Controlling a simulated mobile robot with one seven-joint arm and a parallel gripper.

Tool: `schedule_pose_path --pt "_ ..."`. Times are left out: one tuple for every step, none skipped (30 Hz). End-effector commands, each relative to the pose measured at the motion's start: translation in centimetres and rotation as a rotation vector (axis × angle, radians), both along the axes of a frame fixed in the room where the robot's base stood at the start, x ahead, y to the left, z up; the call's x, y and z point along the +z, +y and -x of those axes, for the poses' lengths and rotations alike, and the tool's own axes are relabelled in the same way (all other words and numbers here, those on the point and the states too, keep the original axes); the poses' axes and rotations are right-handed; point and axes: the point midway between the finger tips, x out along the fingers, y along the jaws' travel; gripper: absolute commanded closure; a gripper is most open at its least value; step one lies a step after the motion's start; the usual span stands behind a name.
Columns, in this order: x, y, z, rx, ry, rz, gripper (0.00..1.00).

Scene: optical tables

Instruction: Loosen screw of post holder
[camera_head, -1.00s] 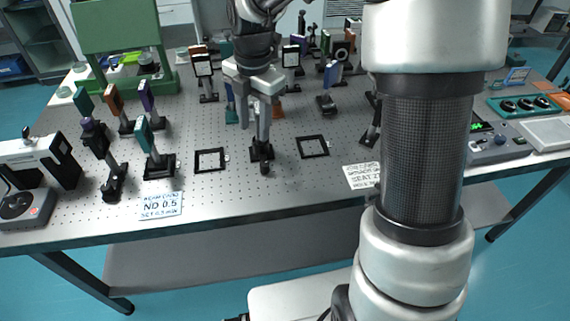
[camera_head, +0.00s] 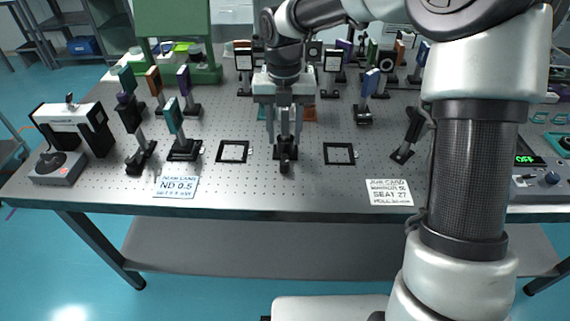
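The post holder (camera_head: 286,153) stands on the perforated optical table (camera_head: 270,202) near the middle of its front part, on a dark base with a foot toward the front edge. My gripper (camera_head: 285,128) points down directly above and around the post, with one finger on each side. The fingers look apart, and I cannot tell whether they touch the post or holder. The screw is too small or hidden to make out.
Square black frames (camera_head: 233,151) and (camera_head: 339,153) lie left and right of the holder. Mounted optics (camera_head: 174,117) stand at the left, others behind. Cards ND 0.5 (camera_head: 176,187) and SEAT 27 (camera_head: 389,192) lie near the front edge. An instrument (camera_head: 535,178) sits at right.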

Motion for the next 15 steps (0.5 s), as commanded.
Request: schedule_pose_path --pt "-1.5 0.0 0.1 0.0 0.005 0.001 0.61" --pt "-2.2 0.0 0.1 0.0 0.005 0.0 0.61" --pt "-3.0 0.0 0.1 0.0 0.004 0.0 0.61" --pt "-3.7 0.0 0.1 0.001 0.004 0.0 0.61" --pt "-4.3 0.1 0.1 0.001 0.004 0.0 0.61" --pt "-5.2 0.0 0.1 0.002 0.004 0.001 0.61" --pt "-5.8 0.0 0.1 0.001 0.003 0.0 0.61" --pt "-6.3 0.0 0.1 0.0 0.003 0.0 0.61" --pt "-7.0 0.0 0.1 -0.001 0.004 0.0 0.61" --pt "-7.5 0.0 0.1 -0.001 0.003 0.0 0.61" --pt "-8.0 0.0 0.1 -0.001 0.003 0.0 0.61" --pt "-8.5 0.0 0.1 -0.001 0.002 0.0 0.61" --pt "-8.8 0.0 0.1 0.0 0.002 0.0 0.61" --pt "-9.1 0.0 0.1 0.0 0.001 0.0 0.61" --pt "-9.4 0.0 0.1 0.0 0.001 0.0 0.61"
